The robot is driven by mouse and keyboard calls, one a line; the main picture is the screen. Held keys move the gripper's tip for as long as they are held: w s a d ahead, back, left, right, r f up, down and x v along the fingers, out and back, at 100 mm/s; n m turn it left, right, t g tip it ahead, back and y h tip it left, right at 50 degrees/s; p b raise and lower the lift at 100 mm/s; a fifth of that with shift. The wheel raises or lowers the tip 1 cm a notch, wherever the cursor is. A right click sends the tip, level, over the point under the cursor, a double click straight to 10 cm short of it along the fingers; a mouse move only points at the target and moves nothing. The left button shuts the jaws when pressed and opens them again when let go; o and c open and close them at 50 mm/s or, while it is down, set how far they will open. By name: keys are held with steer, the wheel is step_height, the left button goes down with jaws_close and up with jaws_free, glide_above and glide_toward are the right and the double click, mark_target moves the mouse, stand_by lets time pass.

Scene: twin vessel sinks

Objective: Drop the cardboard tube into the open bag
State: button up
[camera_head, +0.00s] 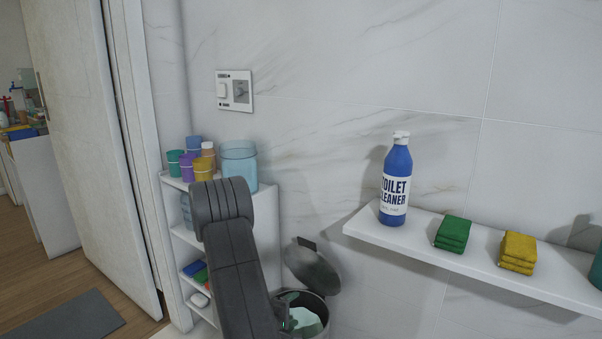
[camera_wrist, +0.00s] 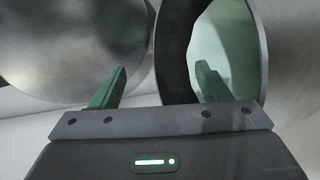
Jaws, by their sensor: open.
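A metal bin (camera_head: 327,312) with its lid (camera_head: 314,270) raised stands low beside the shelf unit. A pale green bag (camera_head: 306,320) lines it and is open at the top. In the wrist view the lid (camera_wrist: 70,45) is on the left, and the bag (camera_wrist: 228,45) shows inside the dark rim on the right. My gripper (camera_wrist: 162,70) has its green fingers spread, with nothing between them, close to the bin's mouth. Part of a green finger shows at the bin in the head view (camera_head: 290,297). I see no cardboard tube in either view; the bag's bottom is hidden.
A white shelf unit (camera_head: 266,220) with several cups and a clear blue container (camera_head: 239,165) stands behind my arm. A wall shelf (camera_head: 470,265) at right holds a blue cleaner bottle (camera_head: 396,180), green cloths (camera_head: 453,234) and yellow cloths (camera_head: 517,252).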

steer(key=p+v, duration=0.3)
steer(key=v, duration=0.9)
steer(key=shift+s+a, duration=0.1)
steer(key=r+x, duration=0.2)
steer(key=x, duration=1)
steer(key=shift+w+d+r+b, duration=0.25)
steer(key=shift+w+d+b, duration=0.2)
steer(key=shift+w, duration=0.25)
steer(key=shift+f, duration=0.15)
